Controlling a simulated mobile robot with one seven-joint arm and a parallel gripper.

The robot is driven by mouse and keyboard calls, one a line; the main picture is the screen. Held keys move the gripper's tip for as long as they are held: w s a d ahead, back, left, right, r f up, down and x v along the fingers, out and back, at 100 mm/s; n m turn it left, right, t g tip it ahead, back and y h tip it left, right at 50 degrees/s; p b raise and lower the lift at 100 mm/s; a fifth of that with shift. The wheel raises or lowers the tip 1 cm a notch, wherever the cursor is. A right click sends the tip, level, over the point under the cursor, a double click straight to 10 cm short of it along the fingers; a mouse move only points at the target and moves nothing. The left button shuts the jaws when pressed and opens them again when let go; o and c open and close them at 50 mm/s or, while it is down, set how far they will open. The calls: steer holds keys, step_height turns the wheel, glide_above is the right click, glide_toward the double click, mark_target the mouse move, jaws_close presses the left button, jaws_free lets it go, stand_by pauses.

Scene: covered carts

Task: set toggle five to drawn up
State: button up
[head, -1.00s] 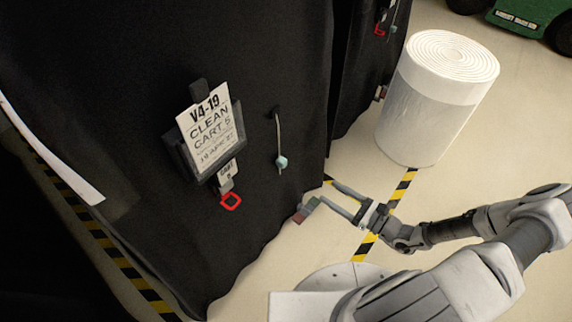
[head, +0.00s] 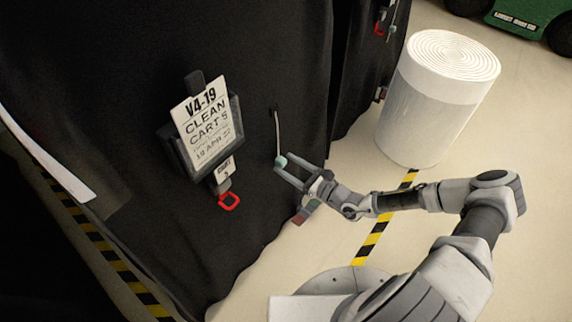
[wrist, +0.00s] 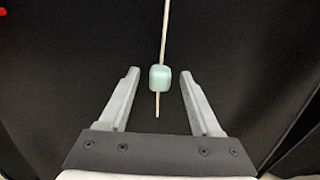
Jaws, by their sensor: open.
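In the wrist view the toggle (wrist: 160,78) lies between the fingertips, with a clear gap on both sides. The cord (wrist: 165,30) runs up from it and a short tail hangs below. My gripper (head: 283,172) is open at the toggle in the head view; its fingers (wrist: 158,80) flank the toggle without visible contact.
A red pull loop (head: 229,202) hangs below the label holder, left of the toggle. A second covered cart (head: 352,75) stands behind. A white wrapped roll (head: 430,110) stands on the floor at the right. Yellow-black tape (head: 372,238) marks the floor.

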steer(key=shift+w+a, duration=0.35)
steer(key=shift+a, duration=0.05)
jaws_close()
stand_by(1.3)
